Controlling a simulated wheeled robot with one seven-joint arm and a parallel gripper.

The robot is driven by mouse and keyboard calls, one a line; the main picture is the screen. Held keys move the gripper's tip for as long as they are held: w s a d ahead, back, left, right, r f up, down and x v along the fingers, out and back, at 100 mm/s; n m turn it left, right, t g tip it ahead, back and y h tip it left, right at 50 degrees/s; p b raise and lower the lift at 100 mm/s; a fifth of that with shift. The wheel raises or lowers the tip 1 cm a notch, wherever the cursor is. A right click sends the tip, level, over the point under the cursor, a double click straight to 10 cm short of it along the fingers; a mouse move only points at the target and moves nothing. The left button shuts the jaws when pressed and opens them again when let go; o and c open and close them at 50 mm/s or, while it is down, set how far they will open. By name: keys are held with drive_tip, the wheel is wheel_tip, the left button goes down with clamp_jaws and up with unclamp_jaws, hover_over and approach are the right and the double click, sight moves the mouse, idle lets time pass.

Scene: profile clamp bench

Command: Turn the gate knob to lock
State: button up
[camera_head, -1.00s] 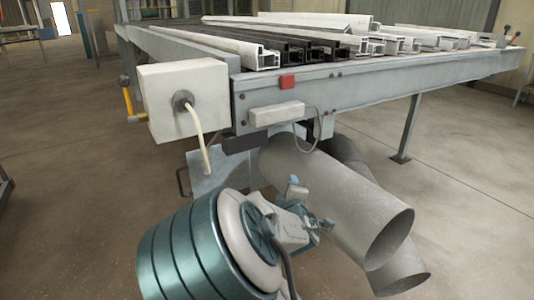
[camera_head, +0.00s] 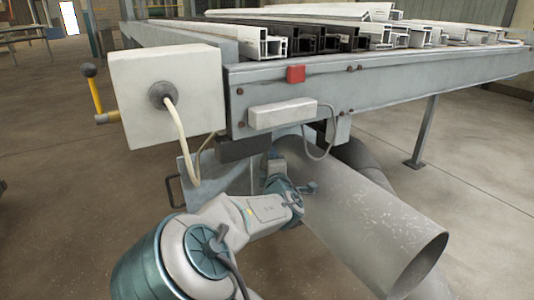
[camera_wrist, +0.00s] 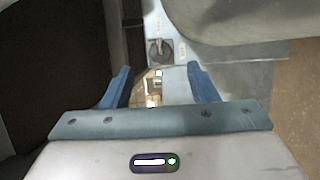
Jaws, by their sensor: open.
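In the wrist view a small dark knob (camera_wrist: 159,50) sits on a narrow pale grey plate (camera_wrist: 178,22), beyond my fingertips. I take it for the gate knob; its exact setting is too small to read. My gripper (camera_wrist: 158,72) is open, with its two blue fingers apart and nothing held between them. The knob shows ahead of the gap between the fingers, apart from them. In the head view my arm reaches under the bench beside the large grey pipe. There I cannot make out the knob or my fingertips clearly.
The grey pipe (camera_head: 385,225) lies close to the right of my wrist. Above are the bench frame (camera_head: 400,92), a white box (camera_head: 168,95) with a hanging cable, and a small grey box (camera_head: 282,114). A yellow lever (camera_head: 96,95) stands at left.

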drive_tip(key=w+a+b, duration=0.1)
drive_tip(key=w, duration=0.6)
drive_tip(key=shift+w+a+b, duration=0.35)
drive_tip(key=shift+w+a, duration=0.05)
drive_tip(key=c, duration=1)
